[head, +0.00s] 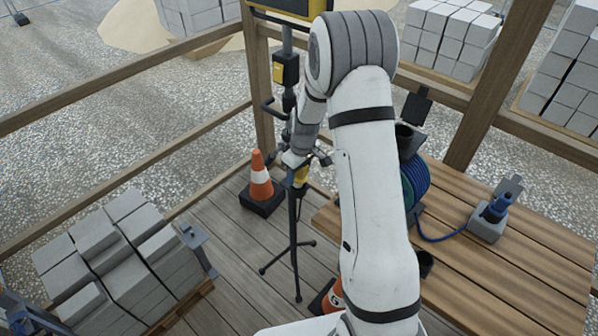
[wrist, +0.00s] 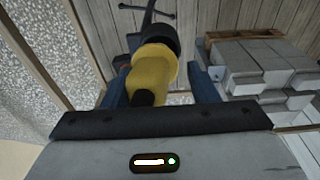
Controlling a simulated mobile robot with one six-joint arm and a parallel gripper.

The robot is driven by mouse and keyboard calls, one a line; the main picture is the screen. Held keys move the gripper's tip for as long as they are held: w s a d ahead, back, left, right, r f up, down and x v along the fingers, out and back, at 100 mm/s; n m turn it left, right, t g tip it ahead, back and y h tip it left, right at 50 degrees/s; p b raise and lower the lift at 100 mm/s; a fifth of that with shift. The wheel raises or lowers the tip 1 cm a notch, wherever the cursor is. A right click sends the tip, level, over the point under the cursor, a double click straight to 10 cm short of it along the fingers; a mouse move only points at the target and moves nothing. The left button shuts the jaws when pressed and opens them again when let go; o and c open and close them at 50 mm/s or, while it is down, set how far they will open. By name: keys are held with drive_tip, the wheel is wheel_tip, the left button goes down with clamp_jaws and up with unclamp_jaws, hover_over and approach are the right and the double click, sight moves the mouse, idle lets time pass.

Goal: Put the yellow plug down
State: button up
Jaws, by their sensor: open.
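The yellow plug (wrist: 152,76) lies between the two fingers of my gripper (wrist: 162,88) in the wrist view, with its black end pointing away. The fingers are open, with a visible gap on the right side of the plug. In the head view a small yellow part of the plug (head: 301,175) shows just below my gripper (head: 305,160), over the black tripod stand (head: 293,225). I cannot tell whether the plug touches the stand; my wrist hides much of it.
A wooden bench (head: 530,255) at right carries a grey socket box (head: 487,228) with a blue plug (head: 497,206) and a blue cable reel (head: 416,182). A traffic cone (head: 260,178) stands left of the tripod. Grey blocks (head: 120,250) fill the lower left. Timber rails (head: 120,88) enclose the deck.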

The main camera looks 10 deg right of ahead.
drive_tip(key=shift+s+f, duration=0.2)
drive_tip(key=shift+f, duration=0.1)
drive_tip(key=shift+w+r, duration=0.15)
drive_tip(key=shift+r, duration=0.15)
drive_tip(key=r, duration=0.2)
drive_tip(key=r+b, duration=0.1)
drive_tip(key=r, duration=0.4)
drive_tip(key=shift+s+d, duration=0.2)
drive_tip(key=shift+s, duration=0.05)
drive_tip(key=s+r+m+t, duration=0.1)
drive_tip(key=s+r+m, duration=0.3)
drive_tip(key=s+r, duration=1.15)
drive_tip(key=s+m+t, duration=0.1)
drive_tip(key=s+m, duration=0.2)
drive_tip(key=s, duration=0.9)
drive_tip(key=shift+s+r+h, duration=0.15)
drive_tip(key=shift+s+h, duration=0.05)
drive_tip(key=shift+h, duration=0.2)
